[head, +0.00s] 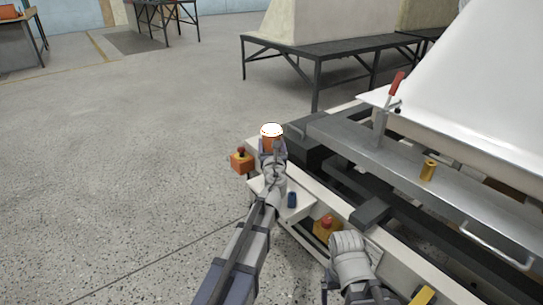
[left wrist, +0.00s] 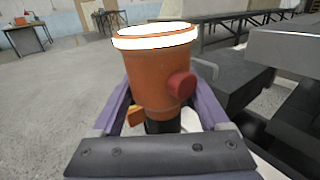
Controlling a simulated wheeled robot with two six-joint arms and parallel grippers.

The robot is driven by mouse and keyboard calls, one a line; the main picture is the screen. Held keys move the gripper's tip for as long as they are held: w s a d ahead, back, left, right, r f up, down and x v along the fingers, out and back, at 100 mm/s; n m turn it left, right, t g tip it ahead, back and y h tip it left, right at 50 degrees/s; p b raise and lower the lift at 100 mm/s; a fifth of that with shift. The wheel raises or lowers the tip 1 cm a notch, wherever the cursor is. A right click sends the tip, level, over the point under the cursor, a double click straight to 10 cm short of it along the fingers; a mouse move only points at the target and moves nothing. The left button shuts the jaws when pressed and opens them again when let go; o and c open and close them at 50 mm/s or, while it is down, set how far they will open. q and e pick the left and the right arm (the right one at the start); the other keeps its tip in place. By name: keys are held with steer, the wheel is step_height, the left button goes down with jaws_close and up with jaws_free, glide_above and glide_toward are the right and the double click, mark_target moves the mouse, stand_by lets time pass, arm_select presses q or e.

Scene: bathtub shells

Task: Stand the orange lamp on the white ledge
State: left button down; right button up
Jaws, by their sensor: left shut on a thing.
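The orange lamp (head: 271,142) is a short orange cylinder with a glowing white top. In the left wrist view the lamp (left wrist: 158,80) is upright, with a red knob on its side and a dark lower part. My left gripper (head: 272,153) is shut on it, with purple fingers on both sides. The lamp is in front of the far left end of the machine frame, and its bottom is hidden. The white ledge (head: 307,204) runs along the frame's near side, below and right of the gripper. My right wrist (head: 350,258) shows at the bottom; its fingers cannot be made out.
A small blue object (head: 292,200) is on the ledge. Orange boxes with red buttons (head: 241,161) (head: 326,227) are on the frame's near side. A red-handled clamp (head: 394,88) and a brass cylinder (head: 428,170) are on the grey beam.

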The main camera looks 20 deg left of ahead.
arm_select(q)
steer(key=shift+f+b, duration=1.25)
steer(key=shift+f, duration=0.45)
steer(key=shift+f, duration=0.15)
jaws_free()
steer(key=v, duration=1.2)
steer(key=shift+r, duration=0.3)
